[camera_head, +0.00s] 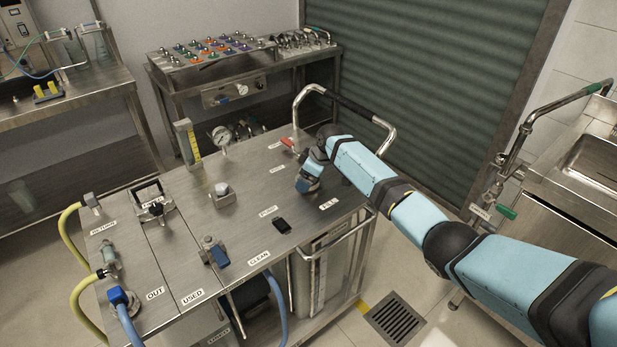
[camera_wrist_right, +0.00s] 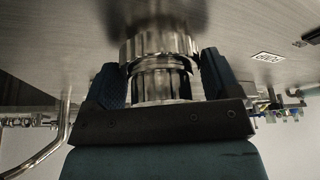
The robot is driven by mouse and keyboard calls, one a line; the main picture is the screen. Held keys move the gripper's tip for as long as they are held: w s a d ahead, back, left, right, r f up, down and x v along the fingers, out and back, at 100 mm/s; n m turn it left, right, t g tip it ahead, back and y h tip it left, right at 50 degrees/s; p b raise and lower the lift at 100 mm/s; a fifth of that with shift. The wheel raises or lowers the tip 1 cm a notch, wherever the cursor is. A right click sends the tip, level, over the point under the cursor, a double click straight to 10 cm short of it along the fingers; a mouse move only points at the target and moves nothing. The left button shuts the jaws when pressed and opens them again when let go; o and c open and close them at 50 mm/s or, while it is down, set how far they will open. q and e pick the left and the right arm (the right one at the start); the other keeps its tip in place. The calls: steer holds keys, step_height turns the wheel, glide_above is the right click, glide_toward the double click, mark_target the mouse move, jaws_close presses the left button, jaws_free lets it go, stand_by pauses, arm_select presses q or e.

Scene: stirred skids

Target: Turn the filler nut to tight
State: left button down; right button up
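The filler nut (camera_wrist_right: 160,47) is a ribbed metal ring on a round metal neck, seen close up in the right wrist view. My right gripper (camera_wrist_right: 163,78) has one dark finger on each side of this fitting, with the fingertips near the ring's edge. I cannot tell whether the fingers press on it. In the head view my right gripper (camera_head: 308,182) points down at the steel bench top, close to the FILL label (camera_head: 328,203), and it hides the nut there. My left gripper is not in view.
The steel skid top (camera_head: 240,225) carries a pressure gauge (camera_head: 222,137), a blue-handled valve (camera_head: 214,252), a red-handled valve (camera_head: 290,145) and a small black block (camera_head: 282,226). A bent metal handrail (camera_head: 350,103) rises behind my right gripper. A sink (camera_head: 595,165) stands at the right.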

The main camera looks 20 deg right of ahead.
steer(key=c, duration=0.4)
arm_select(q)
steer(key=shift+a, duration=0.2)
arm_select(e)
steer(key=shift+c, duration=0.2)
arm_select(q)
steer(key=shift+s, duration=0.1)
